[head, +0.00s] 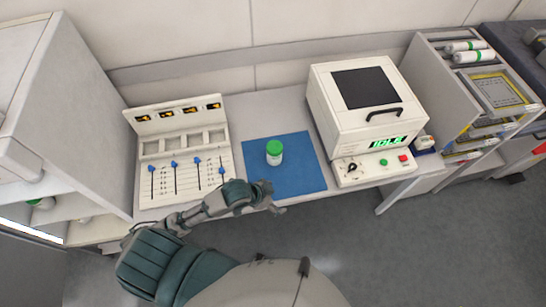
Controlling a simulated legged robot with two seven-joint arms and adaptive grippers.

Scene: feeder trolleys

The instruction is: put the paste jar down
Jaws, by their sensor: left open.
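The paste jar (275,153) is white with a green lid. It stands upright on a blue mat (300,178) on the grey bench. My left gripper (276,197) is open and empty over the front part of the mat, in front of the jar and apart from it. My right gripper is not in view.
A white panel with blue sliders (185,175) stands left of the mat. A white oven-like machine with an "IDLE" display (362,110) stands to the right. A shelf trolley (480,85) is at far right, a grey cabinet (70,110) at left. The mat around the jar is clear.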

